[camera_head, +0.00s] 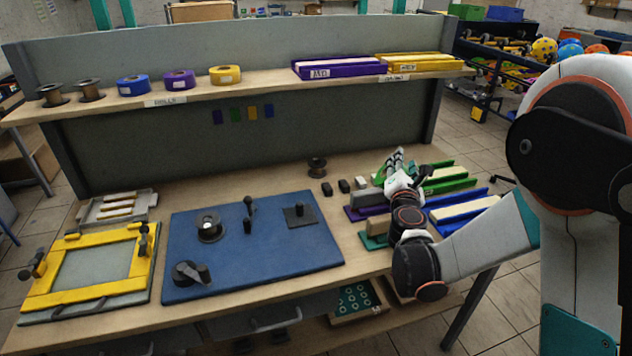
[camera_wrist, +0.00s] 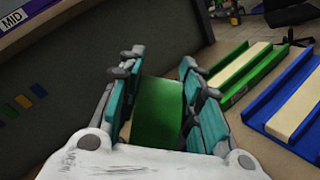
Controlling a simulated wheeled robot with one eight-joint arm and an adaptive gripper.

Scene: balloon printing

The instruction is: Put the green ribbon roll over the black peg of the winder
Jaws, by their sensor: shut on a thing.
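The green ribbon roll (camera_wrist: 157,112) is between the fingers of my gripper (camera_wrist: 158,78) in the wrist view. In the head view my gripper (camera_head: 396,168) is at the right of the bench, with the green roll (camera_head: 380,172) partly hidden by the fingers. The winder looks to be the blue board (camera_head: 265,262) left of my gripper. A short black peg (camera_head: 299,210) stands on a square black plate at its right back, with nothing over it. A round spool (camera_head: 209,226), a small upright lever and a dark crank are also on the board.
Coloured trays (camera_head: 465,209) lie under and right of my arm. Small black blocks (camera_head: 344,186) and a dark spool (camera_head: 317,167) sit behind the board. A yellow frame (camera_head: 88,298) lies left. The shelf (camera_head: 280,82) above holds blue, purple and yellow rolls.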

